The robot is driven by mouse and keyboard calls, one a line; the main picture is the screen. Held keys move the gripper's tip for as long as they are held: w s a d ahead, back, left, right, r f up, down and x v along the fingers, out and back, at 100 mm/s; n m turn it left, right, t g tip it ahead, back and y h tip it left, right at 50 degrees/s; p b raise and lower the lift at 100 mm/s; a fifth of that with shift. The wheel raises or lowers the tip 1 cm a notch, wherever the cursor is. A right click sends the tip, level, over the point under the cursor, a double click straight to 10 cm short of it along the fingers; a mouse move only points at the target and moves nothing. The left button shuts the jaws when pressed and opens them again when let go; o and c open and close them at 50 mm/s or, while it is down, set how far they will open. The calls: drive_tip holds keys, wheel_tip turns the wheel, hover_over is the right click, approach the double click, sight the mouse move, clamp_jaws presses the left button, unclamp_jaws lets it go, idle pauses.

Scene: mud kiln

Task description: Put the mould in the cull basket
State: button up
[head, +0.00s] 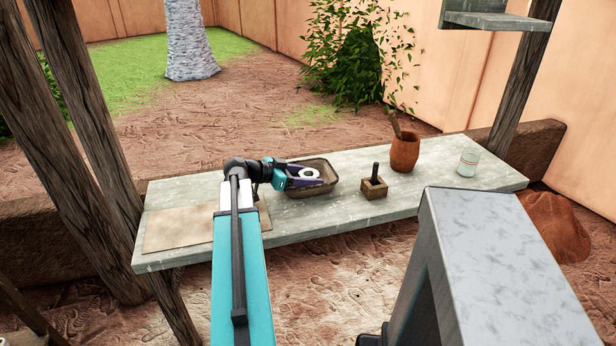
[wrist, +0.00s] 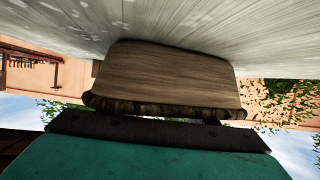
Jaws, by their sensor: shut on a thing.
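The mould looks to be the small white ring (head: 309,173) in the head view. My gripper (head: 306,176) reaches in from the left, its dark fingers shut on the ring, over the shallow brown basket (head: 331,165). The basket stands on the bench and has a dark rim and sloping sides. In the wrist view the basket wall (wrist: 165,75) fills the middle, just beyond my gripper's dark front edge. The ring is hidden there. I cannot tell whether the ring touches the basket floor.
On the grey bench (head: 340,214) a small wooden box with a black handle (head: 374,186) stands right of the basket. Further right are a terracotta pot (head: 405,154) holding a stick and a pale jar (head: 468,162). A flat tan board (head: 180,228) lies at the left.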

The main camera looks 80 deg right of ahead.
drive_tip(key=shift+f, duration=0.1)
drive_tip(key=o, duration=0.9)
drive_tip(key=b+v, duration=0.1)
drive_tip(key=v, duration=1.1)
drive_tip(key=shift+r, duration=0.3)
idle(0.3)
